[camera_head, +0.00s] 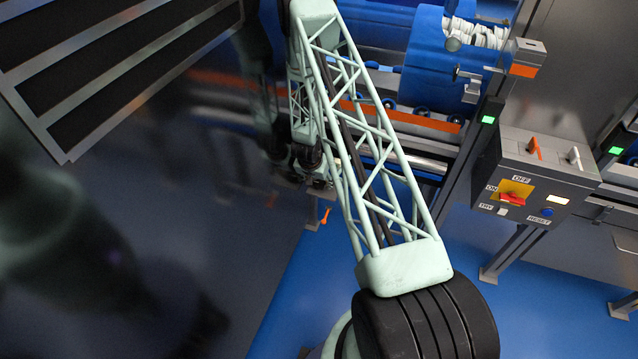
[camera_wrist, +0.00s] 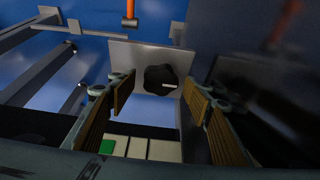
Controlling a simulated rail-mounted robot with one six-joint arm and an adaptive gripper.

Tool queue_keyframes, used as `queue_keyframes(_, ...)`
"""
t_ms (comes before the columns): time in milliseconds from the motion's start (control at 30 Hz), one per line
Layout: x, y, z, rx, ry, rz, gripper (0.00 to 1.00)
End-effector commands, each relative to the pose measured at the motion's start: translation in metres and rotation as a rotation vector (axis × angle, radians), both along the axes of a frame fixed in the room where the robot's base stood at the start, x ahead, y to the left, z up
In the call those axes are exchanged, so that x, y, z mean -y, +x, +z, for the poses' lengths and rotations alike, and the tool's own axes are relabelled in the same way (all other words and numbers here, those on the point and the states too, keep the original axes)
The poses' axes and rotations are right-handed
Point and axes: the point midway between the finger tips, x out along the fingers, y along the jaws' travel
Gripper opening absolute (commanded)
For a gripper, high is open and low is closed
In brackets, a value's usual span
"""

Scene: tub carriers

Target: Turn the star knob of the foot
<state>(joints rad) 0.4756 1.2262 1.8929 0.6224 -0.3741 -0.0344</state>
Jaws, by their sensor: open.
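The star knob (camera_wrist: 158,79) is dark, lobed and carries a small white mark. It sits in front of a grey plate (camera_wrist: 124,56) in the wrist view. My gripper (camera_wrist: 158,96) is open, with one ribbed finger pad to the left of the knob and one to the right. The knob shows between and beyond the fingertips, with a gap on each side, and I see no contact. In the head view my arm covers the area and I cannot make out the knob there.
An orange handle (camera_wrist: 130,12) hangs above the plate in the wrist view. A dark panel rises close on the right. In the head view, a control box (camera_head: 540,175) with switches stands right of my arm, and a blue tub (camera_head: 445,65) lies behind. Blue floor (camera_head: 320,290) is open below.

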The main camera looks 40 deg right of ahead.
Motion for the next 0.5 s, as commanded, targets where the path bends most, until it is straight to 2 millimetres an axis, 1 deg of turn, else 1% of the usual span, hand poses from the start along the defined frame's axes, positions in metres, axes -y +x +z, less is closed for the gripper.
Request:
queue_keyframes(300, 0.0002, 0.0002, -0.0005, 0.000, 0.000, 0.000, 0.46)
queue_keyframes(500, 0.0002, 0.0002, -0.0005, 0.000, 0.000, 0.000, 0.28)
